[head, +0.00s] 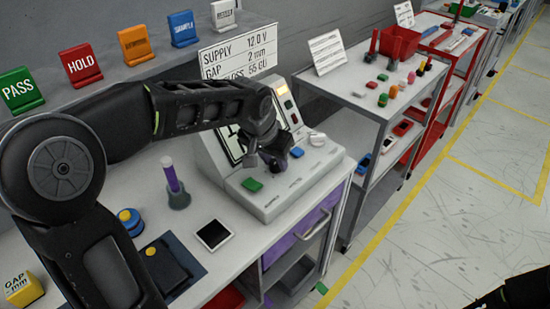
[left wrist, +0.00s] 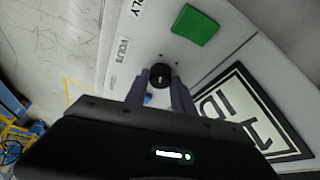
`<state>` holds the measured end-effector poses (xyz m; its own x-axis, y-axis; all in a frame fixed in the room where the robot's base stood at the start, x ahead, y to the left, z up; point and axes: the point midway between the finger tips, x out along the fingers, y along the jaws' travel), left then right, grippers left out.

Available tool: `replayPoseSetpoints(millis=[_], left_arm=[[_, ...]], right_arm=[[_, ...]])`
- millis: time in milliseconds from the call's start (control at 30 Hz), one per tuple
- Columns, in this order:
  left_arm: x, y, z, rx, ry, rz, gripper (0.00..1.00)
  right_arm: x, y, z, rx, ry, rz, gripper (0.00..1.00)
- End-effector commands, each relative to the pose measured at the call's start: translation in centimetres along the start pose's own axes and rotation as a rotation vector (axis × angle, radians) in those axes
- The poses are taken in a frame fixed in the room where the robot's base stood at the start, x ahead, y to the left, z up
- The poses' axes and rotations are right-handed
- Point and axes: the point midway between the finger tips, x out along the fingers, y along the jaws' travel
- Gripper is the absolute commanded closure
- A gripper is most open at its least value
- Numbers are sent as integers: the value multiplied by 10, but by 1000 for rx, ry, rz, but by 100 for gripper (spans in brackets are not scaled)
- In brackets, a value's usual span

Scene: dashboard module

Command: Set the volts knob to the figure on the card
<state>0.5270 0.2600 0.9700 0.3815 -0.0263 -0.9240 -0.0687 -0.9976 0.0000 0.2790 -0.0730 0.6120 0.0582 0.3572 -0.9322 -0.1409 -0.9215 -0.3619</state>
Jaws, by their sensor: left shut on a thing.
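The card (head: 238,56) behind the console reads "SUPPLY 12.0 V", "GAP 2 mm" and a gloss line of 55 GU. The grey-white console (head: 292,190) stands on the bench. My left gripper (head: 272,163) is low over its sloping panel, between a green button (head: 252,184) and a dark blue control (head: 297,152). In the left wrist view the round black volts knob (left wrist: 160,74) sits between the fingertips of my left gripper (left wrist: 161,82), shut on its sides. A "VOLTS" label (left wrist: 122,50) is beside it. The knob's setting is not readable.
The console's screen (left wrist: 250,108) lies close beside the left gripper. A white knob (head: 317,138) is at the panel's right. A shelf cart (head: 352,85) stands at right.

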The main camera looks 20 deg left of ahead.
Motion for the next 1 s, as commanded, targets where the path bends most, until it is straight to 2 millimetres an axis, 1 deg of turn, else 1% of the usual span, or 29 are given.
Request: replayPoseSetpoints(millis=[333,700,1000], left_arm=[[0,-3,-1,249,1,105,100],[2,-4,-1,570,1,238,100],[1,-5,-2,768,1,319,100]], right_arm=[[-6,-2,0,0,-1,0,100],[1,0,0,0,0,0,100],[6,2,0,0,0,0,100]])
